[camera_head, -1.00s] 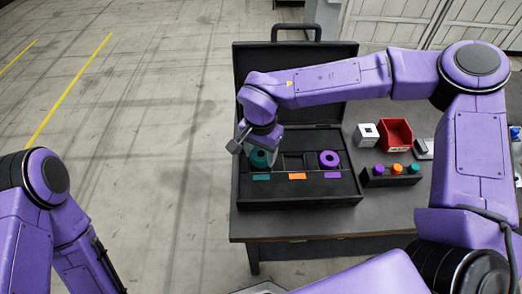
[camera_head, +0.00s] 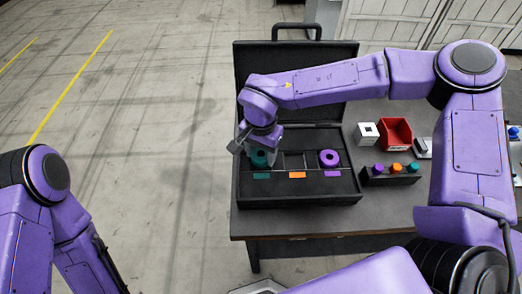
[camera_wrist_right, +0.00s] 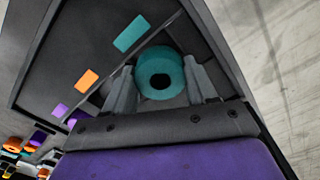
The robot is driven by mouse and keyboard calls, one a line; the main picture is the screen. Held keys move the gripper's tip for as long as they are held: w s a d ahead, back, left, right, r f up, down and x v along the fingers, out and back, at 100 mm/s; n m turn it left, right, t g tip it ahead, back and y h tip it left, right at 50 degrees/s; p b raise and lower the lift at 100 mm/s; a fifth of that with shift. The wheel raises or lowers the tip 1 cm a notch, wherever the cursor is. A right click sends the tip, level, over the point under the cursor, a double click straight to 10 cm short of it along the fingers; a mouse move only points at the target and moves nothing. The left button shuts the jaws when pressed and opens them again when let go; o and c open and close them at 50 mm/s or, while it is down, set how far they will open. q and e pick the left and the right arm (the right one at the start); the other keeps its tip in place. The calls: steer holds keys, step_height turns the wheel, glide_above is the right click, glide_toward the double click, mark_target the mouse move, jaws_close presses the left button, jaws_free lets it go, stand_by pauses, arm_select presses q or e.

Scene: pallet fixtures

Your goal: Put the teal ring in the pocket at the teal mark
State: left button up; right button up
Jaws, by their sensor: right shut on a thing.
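The teal ring (camera_head: 259,159) is at the left pocket of the black case, just behind the teal mark (camera_head: 261,176). My right gripper (camera_head: 260,154) reaches down over it and partly hides it. In the right wrist view the teal ring (camera_wrist_right: 172,66) sits between both fingers of the right gripper (camera_wrist_right: 162,84), which is shut on it. The teal mark (camera_wrist_right: 131,33) lies close beside the ring there. I cannot tell whether the ring rests on the pocket floor. My left gripper is out of view.
A purple ring (camera_head: 329,152) sits at the purple mark (camera_head: 332,174). The pocket at the orange mark (camera_head: 297,175) looks empty. The case lid (camera_head: 250,62) stands open behind. A red bin (camera_head: 395,127), a white block (camera_head: 364,140) and a rack (camera_head: 390,180) with coloured knobs stand right.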

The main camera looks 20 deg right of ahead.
steer(key=shift+f, duration=0.45)
steer(key=o, duration=1.5)
step_height(320, 180, up, 7)
steer(key=p, duration=0.7)
steer(key=shift+r, duration=1)
